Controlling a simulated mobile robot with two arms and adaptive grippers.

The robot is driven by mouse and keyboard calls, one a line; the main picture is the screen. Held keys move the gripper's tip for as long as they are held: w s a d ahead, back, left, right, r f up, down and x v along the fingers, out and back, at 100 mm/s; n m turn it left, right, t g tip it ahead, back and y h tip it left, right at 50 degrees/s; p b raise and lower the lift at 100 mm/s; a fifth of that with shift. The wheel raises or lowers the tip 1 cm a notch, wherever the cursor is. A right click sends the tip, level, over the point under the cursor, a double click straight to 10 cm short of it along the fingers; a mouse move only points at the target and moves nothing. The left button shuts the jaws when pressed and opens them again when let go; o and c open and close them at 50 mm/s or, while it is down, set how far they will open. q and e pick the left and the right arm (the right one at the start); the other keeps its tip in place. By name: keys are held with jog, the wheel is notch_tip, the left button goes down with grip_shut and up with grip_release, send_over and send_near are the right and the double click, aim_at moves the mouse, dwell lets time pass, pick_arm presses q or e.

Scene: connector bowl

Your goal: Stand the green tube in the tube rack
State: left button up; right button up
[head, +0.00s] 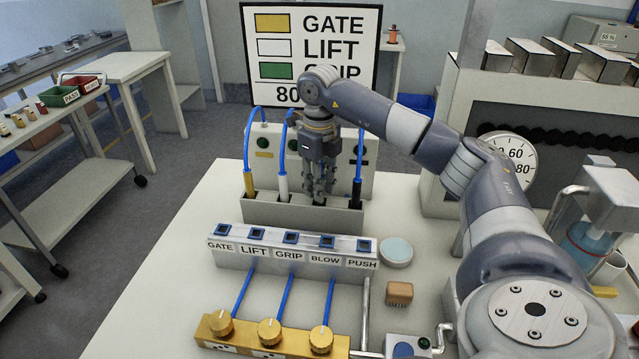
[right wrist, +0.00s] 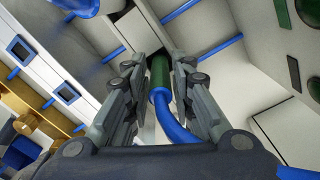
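The tube rack (head: 262,213) is a long pale box on the table, in front of an upright panel. Yellow (head: 248,184), white (head: 283,187) and black (head: 357,190) tubes stand in it, each on a blue hose. My right gripper (head: 319,194) points down over the rack between the white and black tubes. In the right wrist view the green tube (right wrist: 159,76), with its blue hose, is between the fingers (right wrist: 161,68). Narrow gaps show beside the tube, so the gripper looks open around it. The tube's lower end is hidden. My left gripper is not in view.
A labelled block (head: 232,258) with several blue sockets stands in front of the rack. A gold block with knobs (head: 269,331) is nearer. A pale round disc (head: 397,251) and a brown block (head: 399,292) lie to the right. The table's left part is clear.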

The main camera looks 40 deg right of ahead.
jog(key=shift+r, duration=0.1)
notch_tip(320, 180, up, 7)
jog(key=shift+w+r+b, duration=0.1)
jog(key=shift+b, duration=0.3)
jog(key=shift+r+p, duration=1)
jog(key=shift+r, duration=1.5)
